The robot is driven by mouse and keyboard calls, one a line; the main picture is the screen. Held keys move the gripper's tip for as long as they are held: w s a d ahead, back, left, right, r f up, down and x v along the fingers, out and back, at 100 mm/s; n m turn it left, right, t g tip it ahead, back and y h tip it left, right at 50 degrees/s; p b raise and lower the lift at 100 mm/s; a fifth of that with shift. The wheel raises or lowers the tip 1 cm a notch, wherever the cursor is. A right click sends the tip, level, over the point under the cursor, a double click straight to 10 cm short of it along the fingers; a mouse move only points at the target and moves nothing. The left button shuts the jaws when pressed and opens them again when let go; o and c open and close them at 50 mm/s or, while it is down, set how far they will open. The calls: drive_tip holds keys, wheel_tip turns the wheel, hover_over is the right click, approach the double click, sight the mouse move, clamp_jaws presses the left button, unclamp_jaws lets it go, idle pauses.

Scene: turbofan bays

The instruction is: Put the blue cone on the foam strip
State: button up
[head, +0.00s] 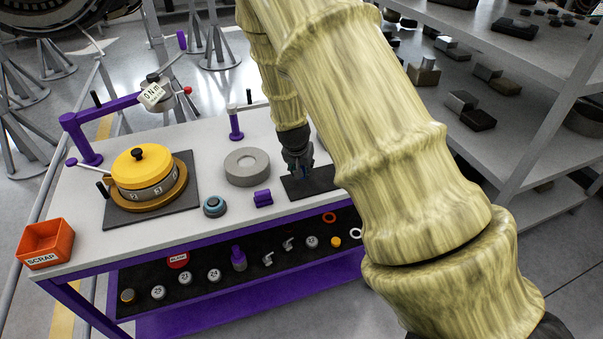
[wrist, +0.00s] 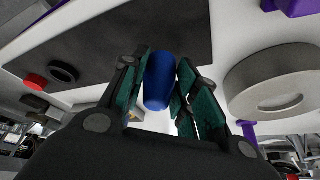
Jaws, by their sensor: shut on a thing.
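The blue cone (wrist: 160,80) is between the green-padded fingers of my gripper (wrist: 165,95) in the wrist view, and the gripper is shut on it. In the head view my gripper (head: 299,165) points down at a dark flat pad (head: 297,189), which looks like the foam strip. The pad also shows in the wrist view (wrist: 120,28), beyond the cone. The cone is mostly hidden in the head view. I cannot tell whether it touches the pad. My arm hides the pad's right end.
A grey ring (head: 246,168), a purple block (head: 262,198) and a blue-grey round part (head: 214,206) stand left of the pad. A yellow-topped dial (head: 142,168) and an orange scrap bin (head: 45,244) are farther left. A lower shelf (head: 205,292) holds several small parts.

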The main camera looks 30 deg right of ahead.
drive_tip(key=shift+f+p, duration=0.95)
drive_tip(key=shift+f, duration=0.8)
drive_tip(key=shift+f, duration=0.15)
drive_tip(key=o, duration=0.8)
drive_tip(key=shift+w, duration=0.1)
drive_tip(key=shift+r, duration=0.2)
drive_tip(key=shift+b+v, duration=2.15)
drive_tip(key=shift+v, duration=3.8)
drive_tip(key=shift+a, duration=0.1)
